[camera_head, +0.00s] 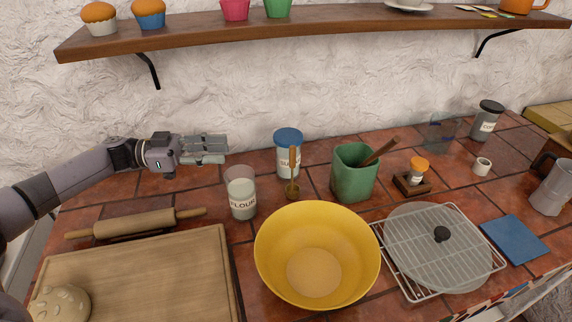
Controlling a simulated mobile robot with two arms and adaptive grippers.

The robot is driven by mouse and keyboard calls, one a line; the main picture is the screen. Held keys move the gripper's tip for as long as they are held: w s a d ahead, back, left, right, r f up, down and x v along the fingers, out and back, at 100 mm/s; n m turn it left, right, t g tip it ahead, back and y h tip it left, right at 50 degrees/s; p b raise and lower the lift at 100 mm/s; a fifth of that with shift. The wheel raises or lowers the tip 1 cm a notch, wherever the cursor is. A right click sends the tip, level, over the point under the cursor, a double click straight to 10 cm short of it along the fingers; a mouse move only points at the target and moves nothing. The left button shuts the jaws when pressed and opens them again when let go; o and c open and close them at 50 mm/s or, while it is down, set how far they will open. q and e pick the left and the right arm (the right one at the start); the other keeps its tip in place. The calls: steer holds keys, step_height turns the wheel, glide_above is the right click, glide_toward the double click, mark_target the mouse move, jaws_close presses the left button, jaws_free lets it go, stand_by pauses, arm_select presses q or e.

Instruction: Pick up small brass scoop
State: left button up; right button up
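The small brass scoop (292,189) stands on the tiled counter, its handle upright against the front of the blue-lidded sugar canister (288,142). My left gripper (222,151) reaches in from the left and hangs in the air above the counter, left of the scoop and apart from it. Its fingers point right and nothing shows between them. They overlap from this side, so I cannot tell how far they are apart. My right gripper is not in view.
The flour jar (242,197) stands just left of the scoop, a yellow bowl (312,273) in front, a green utensil pot (354,177) to its right. A rolling pin (135,224) and wooden board (150,270) lie front left. A shelf (300,30) runs overhead.

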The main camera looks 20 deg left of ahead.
arm_select(q)
steer(key=p, duration=0.2)
glide_toward(293, 148)
steer(key=p+x, duration=0.1)
steer(key=x, duration=0.2)
steer(key=p+x, duration=0.1)
steer(key=x, duration=0.2)
steer(key=p+x, duration=0.2)
steer(key=x, duration=0.1)
steer(key=shift+w+d+f, duration=0.15)
steer(key=shift+w+d, duration=0.05)
steer(key=shift+w, duration=0.3)
steer(key=shift+w+d+f, duration=0.1)
steer(key=shift+d, duration=0.1)
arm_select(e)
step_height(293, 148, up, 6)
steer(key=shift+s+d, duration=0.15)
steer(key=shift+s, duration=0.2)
arm_select(q)
steer(key=shift+a, duration=0.1)
steer(key=shift+c, duration=0.3)
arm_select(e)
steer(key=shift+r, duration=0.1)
